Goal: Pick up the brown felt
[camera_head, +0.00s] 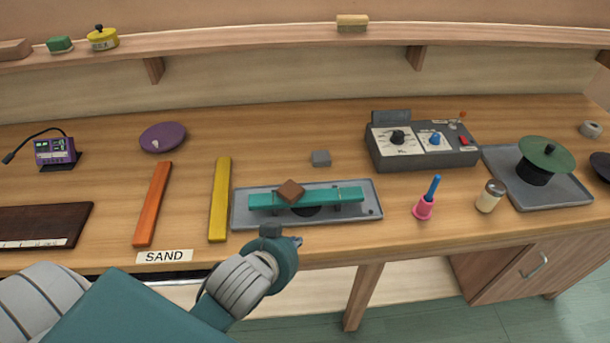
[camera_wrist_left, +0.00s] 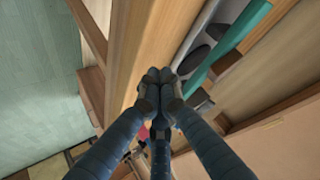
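The brown felt (camera_head: 291,191) is a small brown block. It lies askew on top of a teal bar (camera_head: 335,195), left of the bar's middle. The bar lies across a grey tray (camera_head: 370,210) with a dark round piece under it. My left gripper (camera_head: 292,241) is in front of the tray near the table's front edge, apart from the felt. In the left wrist view its fingers (camera_wrist_left: 159,90) meet at the tips with nothing seen between them. My right gripper is not in view.
A yellow bar (camera_head: 220,200) and an orange bar (camera_head: 152,205) lie left of the tray. A grey cube (camera_head: 321,158) is behind it. A pink-and-blue tool (camera_head: 426,203), a shaker (camera_head: 490,196) and a grey control box (camera_head: 425,155) stand to the right.

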